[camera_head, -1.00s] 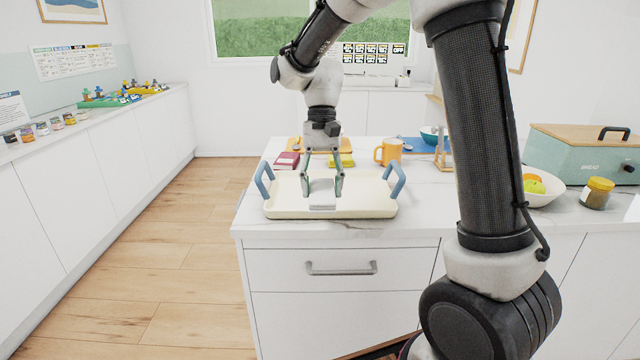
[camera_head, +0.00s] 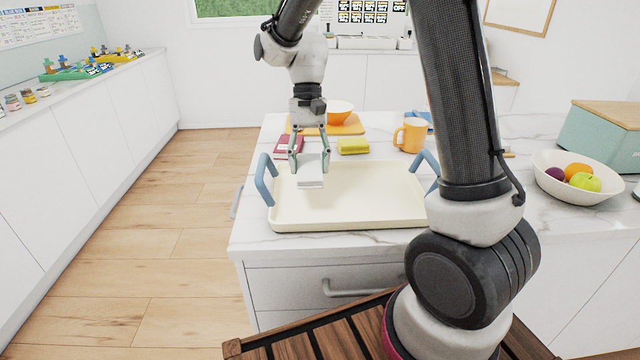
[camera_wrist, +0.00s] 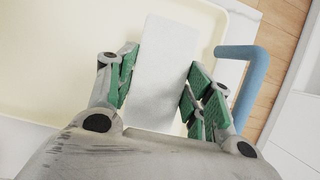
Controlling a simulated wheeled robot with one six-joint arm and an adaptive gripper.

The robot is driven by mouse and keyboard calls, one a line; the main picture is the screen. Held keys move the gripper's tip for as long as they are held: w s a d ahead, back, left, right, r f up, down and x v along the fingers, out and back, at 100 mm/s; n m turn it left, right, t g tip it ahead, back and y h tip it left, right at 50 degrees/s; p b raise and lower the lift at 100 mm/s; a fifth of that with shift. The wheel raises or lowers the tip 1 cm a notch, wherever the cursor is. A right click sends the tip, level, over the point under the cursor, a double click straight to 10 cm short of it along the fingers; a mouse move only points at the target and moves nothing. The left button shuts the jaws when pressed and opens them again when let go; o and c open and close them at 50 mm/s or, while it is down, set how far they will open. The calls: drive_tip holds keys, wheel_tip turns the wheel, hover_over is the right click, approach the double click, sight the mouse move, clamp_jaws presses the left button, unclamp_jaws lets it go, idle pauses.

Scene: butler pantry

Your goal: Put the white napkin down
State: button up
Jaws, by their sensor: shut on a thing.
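The white napkin (camera_head: 311,176), a flat folded rectangle, is between the fingers of my gripper (camera_head: 309,168), which is shut on it. It also shows in the wrist view (camera_wrist: 165,65), stretching out beyond the green finger pads of my gripper (camera_wrist: 160,88). Both are over the left part of the cream tray (camera_head: 380,205), near its left blue handle (camera_head: 265,180). That handle shows at the right in the wrist view (camera_wrist: 250,75). I cannot tell for sure whether the napkin touches the tray floor.
The rest of the tray is bare. Behind it are a dark red book-like item (camera_head: 289,146), a yellow sponge-like block (camera_head: 353,146), an orange mug (camera_head: 410,135) and an orange bowl (camera_head: 340,113). A fruit bowl (camera_head: 570,190) stands to the right.

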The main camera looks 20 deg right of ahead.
sight(310, 195)
drive_tip(key=shift+f, duration=2.95)
drive_tip(key=o, duration=1)
drive_tip(key=shift+f, duration=0.1)
drive_tip(key=v, duration=1.2)
drive_tip(key=shift+r, duration=0.25)
drive_tip(key=s+d+r+n+t, duration=0.1)
drive_tip(key=s+d+r+t, duration=0.1)
drive_tip(key=s, duration=0.5)
drive_tip(key=s+d+r+n+t+h, duration=0.1)
drive_tip(key=s+d+r+t, duration=0.1)
drive_tip(key=s+d, duration=0.5)
drive_tip(key=s+d+r+n+t, duration=0.1)
drive_tip(key=s+d+t, duration=0.3)
drive_tip(key=s, duration=0.5)
drive_tip(key=shift+s+d+r+n+t, duration=0.2)
drive_tip(key=shift+d+r+n+t, duration=0.1)
drive_tip(key=shift+r, duration=0.45)
